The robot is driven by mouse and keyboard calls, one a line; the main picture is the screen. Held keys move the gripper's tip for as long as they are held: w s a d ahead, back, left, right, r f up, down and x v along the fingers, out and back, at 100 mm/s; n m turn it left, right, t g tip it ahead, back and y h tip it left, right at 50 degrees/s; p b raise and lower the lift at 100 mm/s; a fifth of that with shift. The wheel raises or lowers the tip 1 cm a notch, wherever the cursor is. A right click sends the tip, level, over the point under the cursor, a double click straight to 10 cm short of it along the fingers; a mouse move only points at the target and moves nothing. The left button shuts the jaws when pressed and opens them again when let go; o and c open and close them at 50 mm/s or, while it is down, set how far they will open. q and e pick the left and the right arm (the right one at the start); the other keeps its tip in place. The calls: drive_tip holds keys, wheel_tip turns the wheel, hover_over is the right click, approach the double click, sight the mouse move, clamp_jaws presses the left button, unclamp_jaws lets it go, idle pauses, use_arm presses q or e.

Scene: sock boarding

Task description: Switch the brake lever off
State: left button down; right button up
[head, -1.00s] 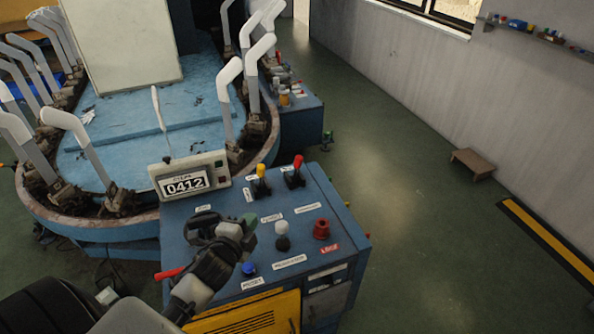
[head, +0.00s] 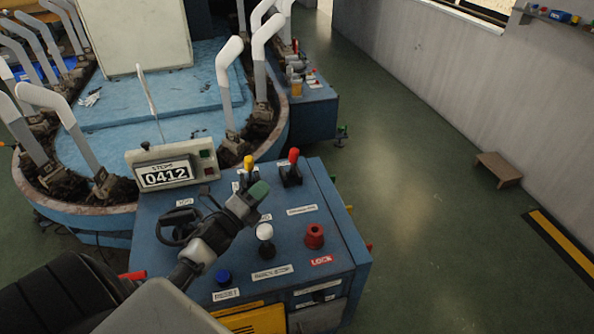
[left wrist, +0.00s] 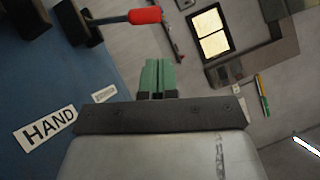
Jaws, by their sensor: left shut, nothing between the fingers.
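The blue control box (head: 340,235) carries two short levers along its back edge. One has a yellow knob (head: 248,163), the other a red knob (head: 293,155). I cannot read which one is the brake lever. My left gripper (head: 259,190) has green fingertips and is shut and empty. It is over the panel, in front of the levers, and partly hides the yellow lever's base. In the left wrist view the red knob (left wrist: 145,16) is up and left of the shut fingertips (left wrist: 158,76), apart from them. My right gripper is out of view.
The panel also has a black handwheel (head: 178,227), a white knob (head: 265,231), a red LOCK knob (head: 314,236) and a blue button (head: 223,278). A display (head: 170,172) reading 0412 stands behind. Grey-white leg forms (head: 229,75) ring the machine.

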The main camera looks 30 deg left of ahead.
sight(292, 163)
use_arm(q)
drive_tip(key=shift+w+d+f+b, duration=0.1)
drive_tip(key=shift+w+f+b, duration=0.35)
drive_tip(key=shift+w+f, duration=0.5)
drive_tip(key=p+x, duration=0.2)
drive_tip(key=x, duration=0.7)
drive_tip(key=shift+w, duration=0.25)
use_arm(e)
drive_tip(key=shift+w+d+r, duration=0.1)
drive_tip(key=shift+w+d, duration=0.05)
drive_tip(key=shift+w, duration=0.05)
use_arm(q)
drive_tip(key=shift+r, duration=0.15)
